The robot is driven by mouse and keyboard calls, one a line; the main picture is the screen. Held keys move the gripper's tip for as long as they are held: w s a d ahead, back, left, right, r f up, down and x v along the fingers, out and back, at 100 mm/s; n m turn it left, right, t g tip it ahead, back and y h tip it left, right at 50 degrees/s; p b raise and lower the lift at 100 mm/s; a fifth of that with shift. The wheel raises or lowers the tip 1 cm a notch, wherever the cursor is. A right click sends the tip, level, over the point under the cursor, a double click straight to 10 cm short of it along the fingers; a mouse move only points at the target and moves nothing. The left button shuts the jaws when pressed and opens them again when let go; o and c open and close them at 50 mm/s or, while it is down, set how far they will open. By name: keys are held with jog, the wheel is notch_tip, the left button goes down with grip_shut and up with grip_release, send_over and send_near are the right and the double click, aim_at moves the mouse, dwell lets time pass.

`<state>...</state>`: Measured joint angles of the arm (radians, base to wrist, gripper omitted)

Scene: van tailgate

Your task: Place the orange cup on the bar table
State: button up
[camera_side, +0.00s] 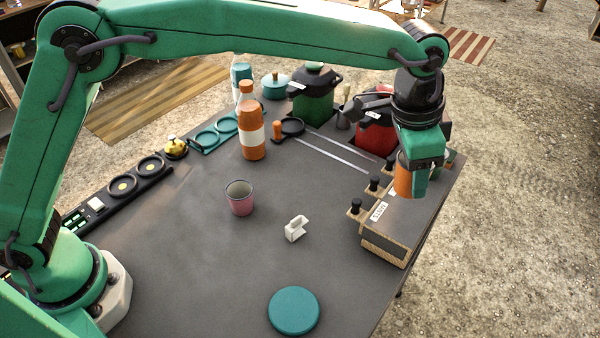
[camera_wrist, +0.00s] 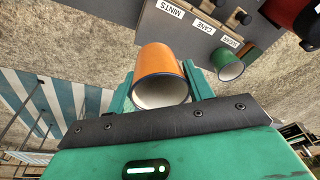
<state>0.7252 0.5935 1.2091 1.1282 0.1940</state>
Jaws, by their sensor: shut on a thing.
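The orange cup (camera_side: 403,176) is held between the fingers of my gripper (camera_side: 421,178) in the side view, at the right end of the dark grey table (camera_side: 330,255). It appears just above the labelled box, though its exact height is hard to tell. In the wrist view the orange cup (camera_wrist: 160,72) lies between the two green fingers of my gripper (camera_wrist: 160,92), its pale open mouth toward the camera. The fingers are shut on its sides. No surface is marked as the bar table; I cannot tell whether the dark grey table is it.
The labelled box (camera_side: 398,225) with black knobs stands at the table's right edge. A green cup (camera_wrist: 229,66) sits near its SUGAR label. Bottles and pots crowd the back.

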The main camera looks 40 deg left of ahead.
jog(key=s+a+f+n, duration=0.2)
jog(key=s+a+n, duration=0.1)
jog(key=a, duration=1)
jog(key=s+a+f+n, duration=0.2)
jog(key=s+a+n, duration=0.15)
jog(key=a, duration=0.85)
jog(key=s+a+f+n+y, duration=0.1)
jog(key=s+a+f, duration=0.2)
jog(key=s+a, duration=0.4)
jog(key=shift+s+a+f+n+t, duration=0.3)
jog(key=shift+a+f+n, duration=0.05)
jog(key=shift+a+f, duration=0.1)
jog(key=shift+a, duration=0.1)
jog(key=shift+y, duration=0.4)
jog(key=w+a+f, duration=0.1)
jog(key=a+f, duration=0.1)
jog(key=a, duration=0.1)
jog(key=w+a+f, duration=0.2)
jog(key=a, duration=0.2)
jog(key=w+a+f, duration=0.1)
jog(key=a+f, duration=0.2)
jog(key=shift+w+a, duration=0.2)
jog(key=shift+w, duration=0.2)
jog(key=shift+s+x, duration=0.2)
jog(key=shift+x, duration=0.75)
jog(key=shift+s+x, duration=0.2)
jog(key=shift+x, duration=0.75)
jog(key=shift+f, duration=0.25)
